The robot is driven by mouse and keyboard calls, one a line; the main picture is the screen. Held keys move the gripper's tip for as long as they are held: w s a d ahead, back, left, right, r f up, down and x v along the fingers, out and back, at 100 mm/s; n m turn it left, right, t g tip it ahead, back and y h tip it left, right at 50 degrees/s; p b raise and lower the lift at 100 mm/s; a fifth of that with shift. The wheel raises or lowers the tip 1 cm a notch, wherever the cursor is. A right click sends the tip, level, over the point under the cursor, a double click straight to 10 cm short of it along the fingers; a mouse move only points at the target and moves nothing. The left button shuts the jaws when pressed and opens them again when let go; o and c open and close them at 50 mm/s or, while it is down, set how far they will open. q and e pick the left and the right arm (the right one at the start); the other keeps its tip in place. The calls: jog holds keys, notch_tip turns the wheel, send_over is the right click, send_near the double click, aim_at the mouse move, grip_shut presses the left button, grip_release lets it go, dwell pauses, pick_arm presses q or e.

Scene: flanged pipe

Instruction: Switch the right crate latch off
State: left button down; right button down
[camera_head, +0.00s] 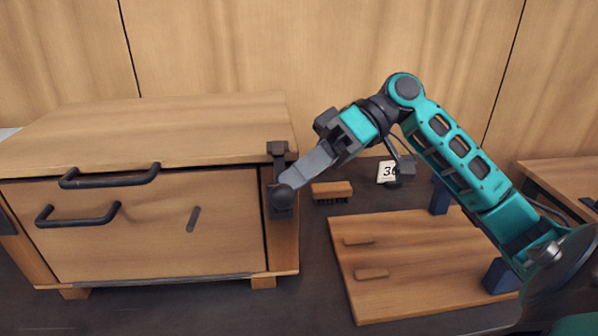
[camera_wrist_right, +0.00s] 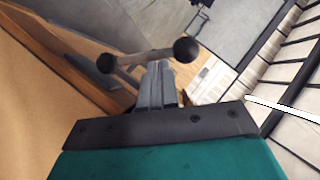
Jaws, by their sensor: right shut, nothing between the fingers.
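The wooden crate (camera_head: 150,235) stands at the left in the head view, with its right latch (camera_head: 278,149) on the right front post. The latch is dark, and a round dark knob shows low on it. In the right wrist view the latch handle (camera_wrist_right: 147,58) is a light bar with a dark ball at each end. My right gripper (camera_head: 291,178) is shut and empty. Its fingertips are at the latch and overlap the bar in the right wrist view (camera_wrist_right: 157,70); I cannot tell if they touch. The fingers hide part of the latch. My left gripper is not in view.
The crate front has two dark handles (camera_head: 110,178) and a small dark slot. A brush (camera_head: 331,191), a number card (camera_head: 387,171) and a wooden board (camera_head: 430,285) lie right of the crate. My right arm spans above the board. A wooden wall stands behind.

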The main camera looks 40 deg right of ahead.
pick_arm(q)
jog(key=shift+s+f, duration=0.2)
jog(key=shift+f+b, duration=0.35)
jog(key=shift+b, duration=0.1)
pick_arm(e)
jog(key=shift+s+a+f+n+t+h, duration=0.15)
jog(key=shift+s+n+t+h, duration=0.1)
jog(key=shift+n+t+h, duration=0.15)
